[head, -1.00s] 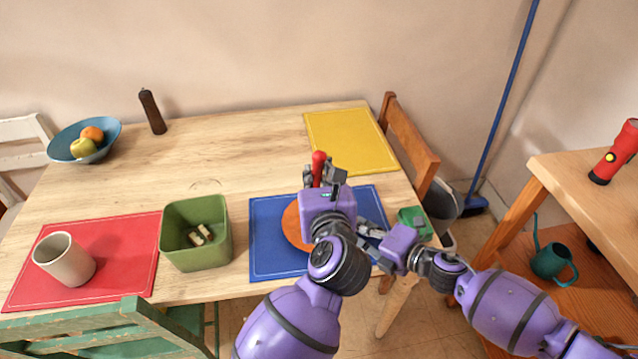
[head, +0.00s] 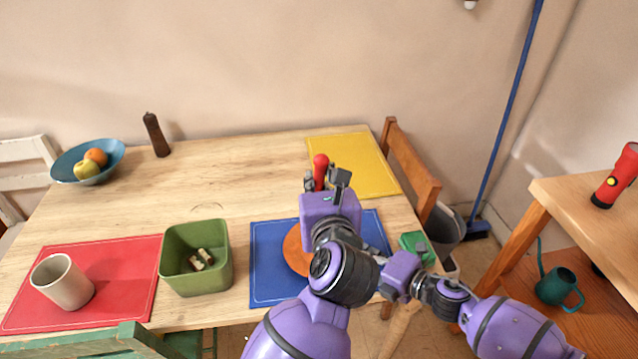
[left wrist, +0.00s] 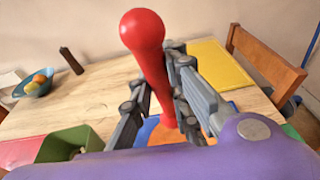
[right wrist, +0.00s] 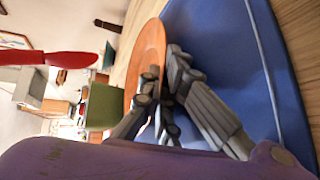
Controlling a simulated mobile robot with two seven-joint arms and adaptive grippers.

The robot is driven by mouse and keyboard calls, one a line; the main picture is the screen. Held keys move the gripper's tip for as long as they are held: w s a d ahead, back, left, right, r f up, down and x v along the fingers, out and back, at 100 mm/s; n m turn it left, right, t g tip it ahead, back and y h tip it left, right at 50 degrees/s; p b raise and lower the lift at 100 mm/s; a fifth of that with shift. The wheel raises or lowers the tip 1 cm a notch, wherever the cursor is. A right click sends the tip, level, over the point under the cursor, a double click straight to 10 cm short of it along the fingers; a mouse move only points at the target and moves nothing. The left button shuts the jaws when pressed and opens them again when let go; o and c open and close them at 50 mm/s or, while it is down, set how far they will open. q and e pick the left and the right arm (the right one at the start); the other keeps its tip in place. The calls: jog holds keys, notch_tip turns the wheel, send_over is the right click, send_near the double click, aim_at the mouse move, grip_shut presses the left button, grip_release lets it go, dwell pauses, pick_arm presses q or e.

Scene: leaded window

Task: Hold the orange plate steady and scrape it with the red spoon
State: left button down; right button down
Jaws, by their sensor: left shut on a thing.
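The orange plate (head: 296,250) lies on the blue mat (head: 277,290), partly hidden behind my left arm. My left gripper (head: 321,182) is above the plate, shut on the red spoon (head: 321,163). The spoon's rounded handle end points up in the left wrist view (left wrist: 144,50). In the right wrist view, the spoon's lower end (right wrist: 70,59) appears apart from the plate (right wrist: 147,55). My right gripper (right wrist: 162,75) has its fingertips at the plate's rim, one on either side; whether they clamp it is unclear. In the head view it is mostly hidden behind my left arm.
A green bin (head: 196,270) with small pieces inside stands left of the blue mat. A beige cup (head: 62,282) stands on the red mat (head: 125,262). A yellow mat (head: 355,165) lies at the back right. A wooden chair (head: 412,165) stands by the table's right side.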

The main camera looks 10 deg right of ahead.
jog(key=c, duration=2.5)
grip_release()
jog(key=o, duration=0.6)
jog(key=shift+o, duration=0.2)
jog(key=shift+v, duration=4)
jog(key=shift+r, duration=0.1)
